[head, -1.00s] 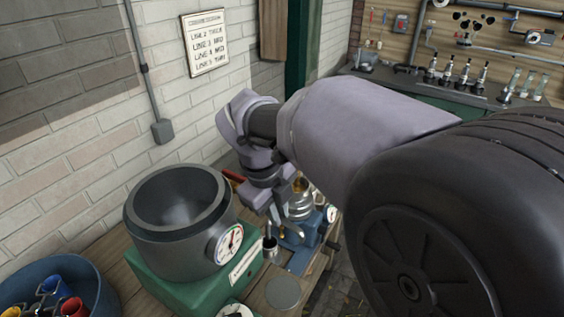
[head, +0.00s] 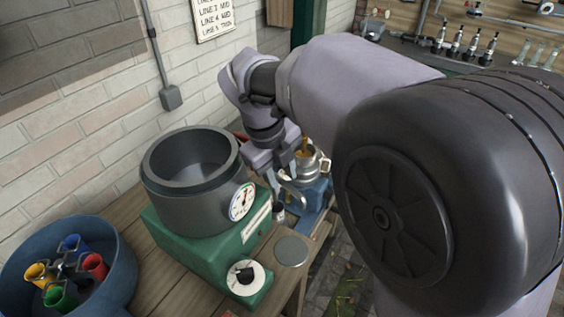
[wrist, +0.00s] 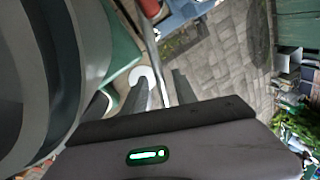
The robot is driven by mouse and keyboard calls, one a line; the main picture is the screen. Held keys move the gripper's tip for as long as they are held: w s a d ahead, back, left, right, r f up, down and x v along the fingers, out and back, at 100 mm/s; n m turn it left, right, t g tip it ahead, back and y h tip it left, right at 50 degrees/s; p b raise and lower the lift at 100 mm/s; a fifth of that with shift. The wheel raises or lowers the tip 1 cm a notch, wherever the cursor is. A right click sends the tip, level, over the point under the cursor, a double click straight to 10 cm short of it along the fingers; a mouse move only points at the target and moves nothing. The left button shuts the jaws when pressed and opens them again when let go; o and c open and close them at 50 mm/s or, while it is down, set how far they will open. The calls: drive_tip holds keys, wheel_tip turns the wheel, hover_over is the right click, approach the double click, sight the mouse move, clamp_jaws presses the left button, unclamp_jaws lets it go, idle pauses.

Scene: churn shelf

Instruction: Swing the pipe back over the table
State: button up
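My gripper (wrist: 163,80) shows in the wrist view as two dark fingers standing apart, so it is open. A thin silver pipe (wrist: 151,45) runs down the picture between the fingers, with clear room on its right. A pale hooked end (wrist: 144,76) shows beside the left finger. I cannot tell whether a finger touches the pipe. In the head view my gripper (head: 284,186) points down between the grey drum and the blue device, and a curved silver part (head: 297,190) shows beside it. My arm hides most of the pipe. The wooden table (head: 150,285) lies below at left.
A grey drum with a dial (head: 190,185) sits on a green base (head: 190,240). A blue tub (head: 120,270) with coloured cups stands at the left. A metal pot (head: 313,164) sits on a blue device (head: 316,192). Paved floor (head: 335,265) lies right of the table.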

drive_tip(key=p+v, duration=0.7)
drive_tip(key=v, duration=1)
drive_tip(key=shift+r, duration=0.2)
drive_tip(key=shift+s+a, duration=0.1)
drive_tip(key=shift+s, duration=0.05)
